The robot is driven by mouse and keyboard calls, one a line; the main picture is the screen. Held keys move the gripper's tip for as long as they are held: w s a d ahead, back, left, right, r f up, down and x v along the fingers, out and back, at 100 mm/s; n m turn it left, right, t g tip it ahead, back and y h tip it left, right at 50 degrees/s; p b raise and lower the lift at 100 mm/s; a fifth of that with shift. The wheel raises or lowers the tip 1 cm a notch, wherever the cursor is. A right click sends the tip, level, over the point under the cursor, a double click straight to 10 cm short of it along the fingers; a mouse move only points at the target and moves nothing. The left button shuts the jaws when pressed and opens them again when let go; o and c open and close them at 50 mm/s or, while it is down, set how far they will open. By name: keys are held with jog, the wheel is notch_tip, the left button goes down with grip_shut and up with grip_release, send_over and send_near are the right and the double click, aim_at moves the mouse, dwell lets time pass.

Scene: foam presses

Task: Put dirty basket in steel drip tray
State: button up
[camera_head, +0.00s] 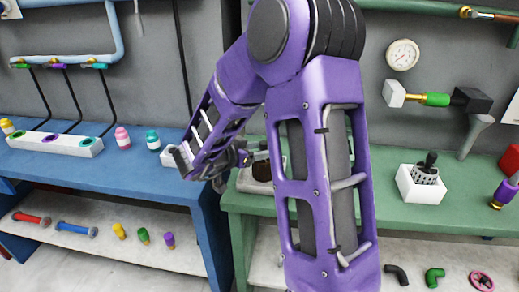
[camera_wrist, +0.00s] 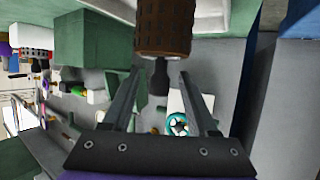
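The dirty basket is a brown perforated cylinder (camera_wrist: 165,28) with a dark handle at the top of the wrist view. In the head view a dark brown part of it (camera_head: 262,169) shows at a pale holder (camera_head: 248,183) on the green bench, partly behind my arm. My gripper (camera_wrist: 160,76) has its two fingers apart on either side of the dark handle, with gaps visible. In the head view my gripper (camera_head: 250,156) is beside the brown part, its fingertips hard to make out. I cannot pick out a steel drip tray for certain.
A grey perforated basket with a black knob (camera_head: 426,172) stands in a white box (camera_head: 408,190) on the green bench (camera_head: 470,205). A blue bench (camera_head: 110,176) with a pale rack (camera_head: 60,148) and bottles is left. Pipes and a gauge (camera_head: 403,55) are on the wall.

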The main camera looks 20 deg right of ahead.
jog(key=shift+r, duration=0.3)
jog(key=p+v, duration=0.1)
jog(key=v, duration=1.1)
jog(key=shift+f+p, duration=0.15)
jog(key=shift+p, duration=0.25)
